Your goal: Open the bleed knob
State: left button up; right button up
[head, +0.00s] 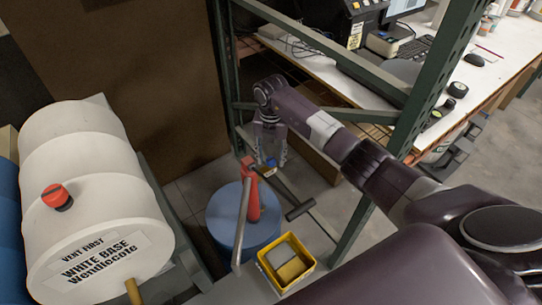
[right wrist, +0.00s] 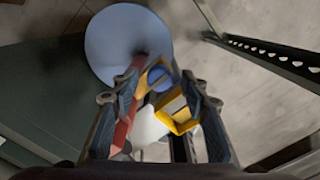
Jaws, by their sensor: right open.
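A small blue knob-like part (head: 270,163) with a bit of yellow shows between my right fingertips in the head view; I take it for the bleed knob. In the right wrist view the blue part (right wrist: 164,81) is round and lies between and beyond the open fingers. My right gripper (head: 271,160) is open, pointing down beside the red pump body (head: 253,200) above the blue drum (head: 225,216). I cannot tell whether a finger touches the knob. It also shows in the right wrist view (right wrist: 168,88). My left gripper is not in view.
A white drum (head: 95,195) lies at left with a red and black cap (head: 56,196). A yellow bucket (head: 262,262) stands in front of the blue drum. A dark T-handle (head: 300,209) juts right of the pump. A green rack post (head: 395,150) rises behind my arm.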

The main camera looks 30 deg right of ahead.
jog(key=c, duration=1.1)
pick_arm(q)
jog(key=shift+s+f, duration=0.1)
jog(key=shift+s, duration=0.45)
pick_arm(e)
grip_shut()
